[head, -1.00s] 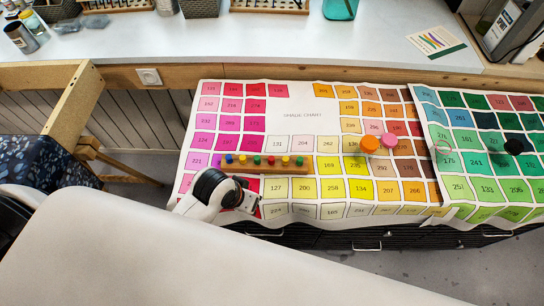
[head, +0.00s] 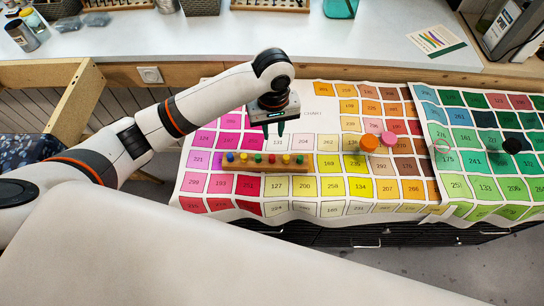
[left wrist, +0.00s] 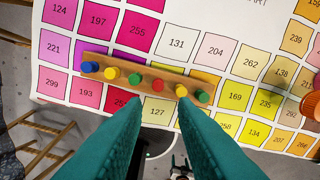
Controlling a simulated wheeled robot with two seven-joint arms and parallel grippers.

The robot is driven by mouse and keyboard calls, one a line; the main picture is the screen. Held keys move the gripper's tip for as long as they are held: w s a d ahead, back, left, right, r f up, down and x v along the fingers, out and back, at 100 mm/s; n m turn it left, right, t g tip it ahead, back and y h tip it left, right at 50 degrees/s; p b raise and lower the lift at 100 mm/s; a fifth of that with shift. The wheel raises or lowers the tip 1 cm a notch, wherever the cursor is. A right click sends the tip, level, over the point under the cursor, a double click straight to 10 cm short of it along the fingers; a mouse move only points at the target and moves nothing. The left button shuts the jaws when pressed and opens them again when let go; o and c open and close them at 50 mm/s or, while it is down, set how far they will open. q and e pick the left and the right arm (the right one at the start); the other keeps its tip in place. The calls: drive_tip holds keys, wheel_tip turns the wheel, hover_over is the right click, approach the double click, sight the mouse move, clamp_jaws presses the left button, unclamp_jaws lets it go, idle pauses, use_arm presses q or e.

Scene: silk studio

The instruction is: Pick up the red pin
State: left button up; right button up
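The red pin (head: 271,159) stands upright in a wooden rail (head: 265,169) on the colour chart, between a green pin (head: 257,158) and a yellow pin (head: 286,159). It also shows in the left wrist view, where the red pin (left wrist: 158,86) lies just beyond the fingertips, near the middle of the gap. My left gripper (head: 274,131) is open and empty, pointing down above the chart. In the left wrist view, its green fingers (left wrist: 161,101) are clearly apart. The fingertips look apart from the pins. My right gripper is not in view.
The rail also holds a blue pin (head: 230,157), another yellow pin (head: 243,158) and another green pin (head: 300,160). A white counter (head: 380,40) lies behind.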

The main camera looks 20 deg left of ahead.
use_arm(q)
hover_over(272, 156)
wheel_tip(272, 156, down, 6)
drive_tip(key=shift+w+f, duration=0.1)
drive_tip(key=shift+w, duration=0.05)
drive_tip(key=shift+f+p, duration=0.65)
drive_tip(key=shift+f, duration=2)
drive_tip(key=shift+c, duration=0.6)
clamp_jaws()
